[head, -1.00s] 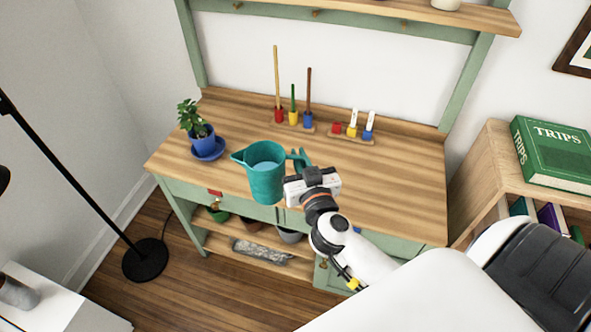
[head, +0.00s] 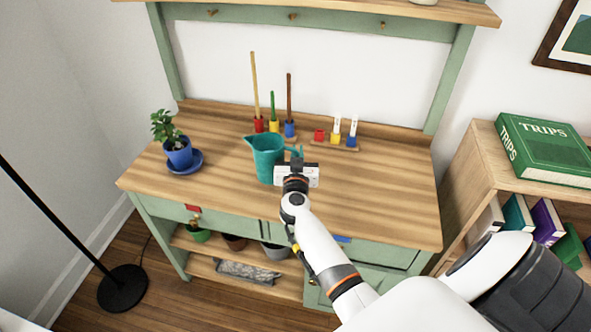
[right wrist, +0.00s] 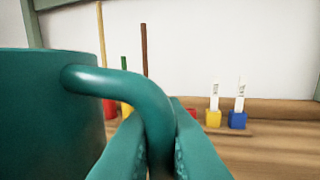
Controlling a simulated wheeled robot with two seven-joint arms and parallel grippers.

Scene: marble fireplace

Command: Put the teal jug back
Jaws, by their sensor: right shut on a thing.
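The teal jug (head: 266,157) is upright over the middle of the wooden bench top (head: 380,200), in front of the coloured holders. Whether its base touches the wood, I cannot tell. My right gripper (head: 297,160) is at the jug's right side, shut on its handle. In the right wrist view the curved handle (right wrist: 125,88) passes down between the two teal fingers of my right gripper (right wrist: 162,150), with the jug body (right wrist: 40,115) at the left. My left gripper is not in view.
Red, yellow and blue holders with upright sticks (head: 274,126) stand behind the jug. A second row with white tags (head: 336,137) is to their right. A potted plant (head: 177,152) on a blue saucer stands at the left. The bench's right part is clear.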

